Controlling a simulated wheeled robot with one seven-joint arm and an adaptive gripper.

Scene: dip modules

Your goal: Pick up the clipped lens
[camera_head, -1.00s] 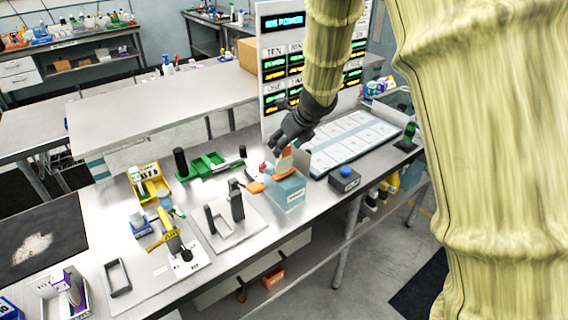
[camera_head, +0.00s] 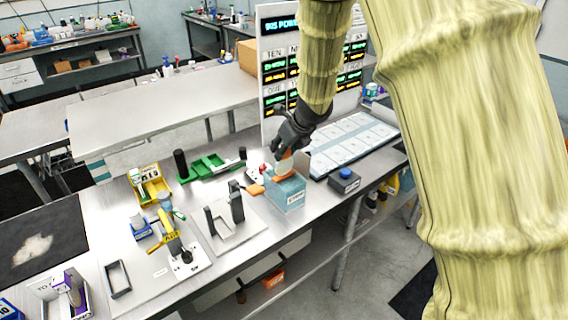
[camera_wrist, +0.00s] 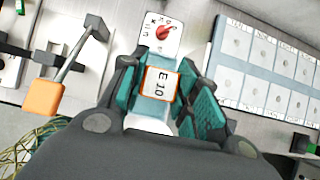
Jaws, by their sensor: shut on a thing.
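My gripper (camera_head: 287,150) is shut on an orange piece, which I take for the clipped lens (camera_head: 286,168). In the wrist view my gripper (camera_wrist: 164,95) has its teal-padded fingers on both sides of an orange-edged piece labelled "E 10" (camera_wrist: 161,84). The piece's lower part is hidden. In the head view it is at the open top of a pale blue box (camera_head: 287,195), its lower end within the box's outline. I cannot tell how deep it sits or whether it touches the walls.
An orange-tipped lever (camera_wrist: 43,98) is left of my gripper. A red-knobbed plate (camera_wrist: 162,35) is beyond it. A blue-button box (camera_head: 345,181) and tray of pale cells (camera_head: 350,145) stand right. A grey upright stand (camera_head: 226,220) and green tray (camera_head: 208,166) are left.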

